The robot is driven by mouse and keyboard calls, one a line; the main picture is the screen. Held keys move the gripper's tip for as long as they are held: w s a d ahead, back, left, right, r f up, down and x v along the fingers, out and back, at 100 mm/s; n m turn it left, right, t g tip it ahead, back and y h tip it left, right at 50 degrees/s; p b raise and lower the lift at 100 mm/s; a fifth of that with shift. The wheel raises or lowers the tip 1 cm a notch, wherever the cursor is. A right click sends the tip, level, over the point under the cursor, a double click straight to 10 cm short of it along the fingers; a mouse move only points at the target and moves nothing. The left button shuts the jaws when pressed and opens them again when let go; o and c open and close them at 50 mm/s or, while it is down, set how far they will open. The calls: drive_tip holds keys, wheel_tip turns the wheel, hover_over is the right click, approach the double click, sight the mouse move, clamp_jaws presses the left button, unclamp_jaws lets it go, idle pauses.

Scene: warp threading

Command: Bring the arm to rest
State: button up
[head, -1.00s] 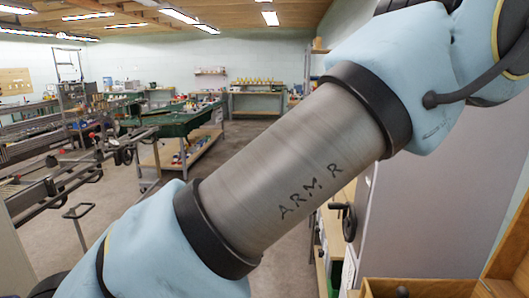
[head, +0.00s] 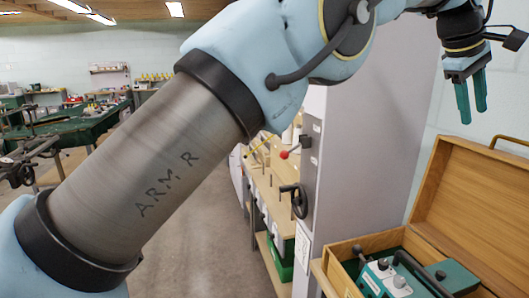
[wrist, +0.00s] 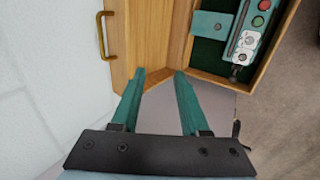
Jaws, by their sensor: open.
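My gripper (head: 472,97) is at the upper right of the head view, with its two green fingers pointing down. The fingers are apart with nothing between them. In the wrist view my gripper (wrist: 157,75) also shows open and empty, in front of the open lid of a wooden case. My blue and grey arm crosses the head view from lower left to upper right and hides part of the room.
An open wooden case (head: 345,247) stands at the lower right, its lid (head: 478,195) raised and a green control box (head: 385,280) inside. A tall grey cabinet (head: 375,130) stands behind. A workbench (head: 265,190) and green-topped table (head: 80,128) stand farther back.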

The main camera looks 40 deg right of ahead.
drive_tip(key=w+a+f+t, duration=0.1)
drive_tip(key=w+a+f, duration=0.15)
drive_tip(key=w, duration=0.65)
drive_tip(key=w+a+f+n+t, duration=0.1)
drive_tip(key=w+a, duration=0.2)
drive_tip(key=w, duration=0.5)
drive_tip(key=w+a+f, duration=0.2)
drive_tip(key=w+a, duration=0.1)
drive_tip(key=w, duration=0.6)
drive_tip(key=w+a+f+n+t+y+b, duration=0.1)
drive_tip(key=w+a+f, duration=0.3)
drive_tip(key=w+a, duration=0.6)
drive_tip(key=w+a+f+t+y, duration=0.1)
drive_tip(key=w+a+f, duration=0.3)
drive_tip(key=w+a, duration=0.7)
drive_tip(key=a+f+y, duration=0.1)
drive_tip(key=a+f, duration=0.2)
drive_tip(key=a, duration=0.9)
drive_tip(key=a+f+y, duration=0.1)
drive_tip(key=a+f, duration=0.3)
drive_tip(key=a, duration=0.8)
drive_tip(key=s+a+f, duration=0.3)
drive_tip(key=s+a, duration=0.3)
drive_tip(key=a, duration=0.4)
drive_tip(key=s+a+f+n+y+b, duration=0.1)
drive_tip(key=s+a+f, duration=0.3)
drive_tip(key=a, duration=0.5)
drive_tip(key=shift+s+a, duration=0.35)
drive_tip(key=shift+s, duration=0.5)
